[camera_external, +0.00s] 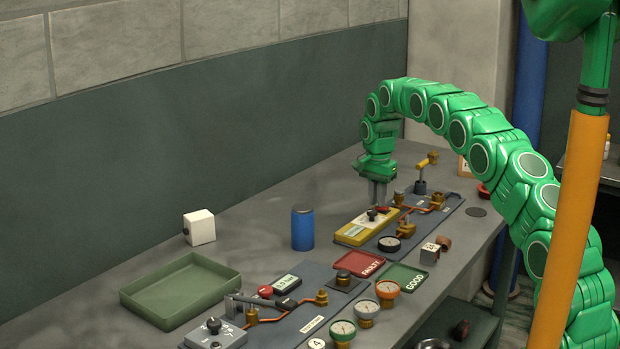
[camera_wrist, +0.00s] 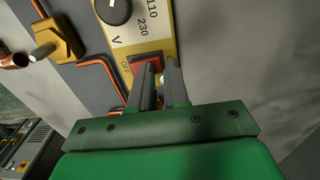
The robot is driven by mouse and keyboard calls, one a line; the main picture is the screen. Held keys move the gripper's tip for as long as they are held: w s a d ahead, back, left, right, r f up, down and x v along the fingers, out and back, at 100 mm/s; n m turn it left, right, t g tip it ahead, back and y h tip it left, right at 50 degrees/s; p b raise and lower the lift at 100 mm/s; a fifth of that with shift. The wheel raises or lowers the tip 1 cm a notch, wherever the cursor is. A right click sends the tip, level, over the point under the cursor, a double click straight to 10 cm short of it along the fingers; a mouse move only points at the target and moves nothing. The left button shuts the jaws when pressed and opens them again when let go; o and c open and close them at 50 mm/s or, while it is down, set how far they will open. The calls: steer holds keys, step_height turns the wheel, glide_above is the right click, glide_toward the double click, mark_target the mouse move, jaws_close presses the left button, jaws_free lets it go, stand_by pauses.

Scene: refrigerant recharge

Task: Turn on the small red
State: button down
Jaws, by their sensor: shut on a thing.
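A small red rocker switch (camera_wrist: 143,60) sits at the end of a yellow and pale box, beside an "OFF" marking. In the external view the red switch (camera_external: 383,209) is on the far end of the yellow box (camera_external: 352,234). My gripper (camera_external: 377,203) points down at this end. In the wrist view my gripper (camera_wrist: 159,66) has its two grey fingers close together at the switch, shut on it and covering part of it. A black dial (camera_wrist: 114,9) with "110", "230" and "V" is on the same box. The switch's exact tilt is hard to tell.
Copper pipes and brass fittings (camera_external: 407,228) stand close beside the box. A blue can (camera_external: 302,228), a white block (camera_external: 199,227) and an empty green tray (camera_external: 180,290) are to the left. Red and green trays and several gauges are nearer the front.

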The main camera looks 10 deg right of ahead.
mark_target(386, 208)
steer(key=shift+s+d+f+g, duration=0.15)
steer(key=shift+s+f, duration=0.1)
steer(key=shift+f, duration=0.35)
steer(key=shift+s+d+f+g, duration=0.15)
steer(key=shift+s+f, duration=0.1)
steer(key=shift+f, duration=0.35)
steer(key=shift+s+d+f, duration=0.25)
steer(key=shift+s+d, duration=0.35)
steer(key=shift+s, duration=0.1)
steer(key=shift+d, duration=0.1)
step_height(386, 208, up, 17)
steer(key=w+a, duration=0.1)
steer(key=w, duration=0.1)
steer(key=shift+a+t, duration=0.4)
steer(key=shift+w, duration=0.1)
